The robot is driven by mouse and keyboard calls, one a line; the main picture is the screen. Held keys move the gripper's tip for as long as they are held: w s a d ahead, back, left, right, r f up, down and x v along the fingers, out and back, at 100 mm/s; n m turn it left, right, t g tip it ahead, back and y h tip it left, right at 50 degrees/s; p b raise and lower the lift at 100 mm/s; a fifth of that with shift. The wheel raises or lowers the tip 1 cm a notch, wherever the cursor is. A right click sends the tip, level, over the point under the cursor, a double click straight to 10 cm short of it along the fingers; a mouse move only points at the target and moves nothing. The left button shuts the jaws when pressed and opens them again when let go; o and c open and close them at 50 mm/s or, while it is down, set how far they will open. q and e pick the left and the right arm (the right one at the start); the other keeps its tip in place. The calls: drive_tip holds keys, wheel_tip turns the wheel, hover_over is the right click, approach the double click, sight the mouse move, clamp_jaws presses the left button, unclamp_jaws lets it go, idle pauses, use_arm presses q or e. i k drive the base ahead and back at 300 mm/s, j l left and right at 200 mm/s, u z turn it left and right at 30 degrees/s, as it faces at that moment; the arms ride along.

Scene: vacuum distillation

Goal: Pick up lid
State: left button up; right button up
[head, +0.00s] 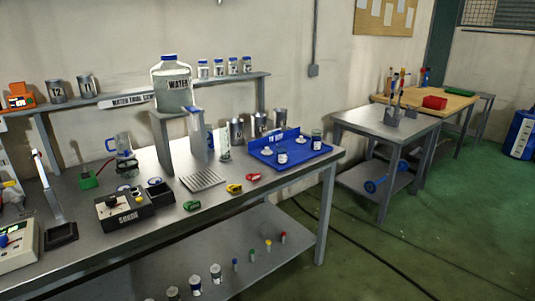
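Two small white pieces that look like lids lie in the blue tray (267,162) on the steel bench, one near the left (266,152) and one near the back right (301,140). Two small dark jars stand beside them in the tray, one at the front (282,157) and one at the right (316,143). The pieces are small, so I cannot tell for certain which is the lid. A large jug marked WATER (172,88) has a blue cap and stands on a raised stand. Neither of my grippers shows in the head view.
The steel bench (180,225) holds a black heating device (123,210), a metal rack (203,180), several metal cups and coloured clips. A shelf (110,103) runs behind. A second steel table (375,122) stands to the right, with open green floor (430,230) in front.

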sight(266, 152)
drive_tip(key=u, duration=0.25)
drive_tip(key=i+l+u, duration=0.6)
drive_tip(key=l+u, duration=0.15)
drive_tip(key=l, duration=0.15)
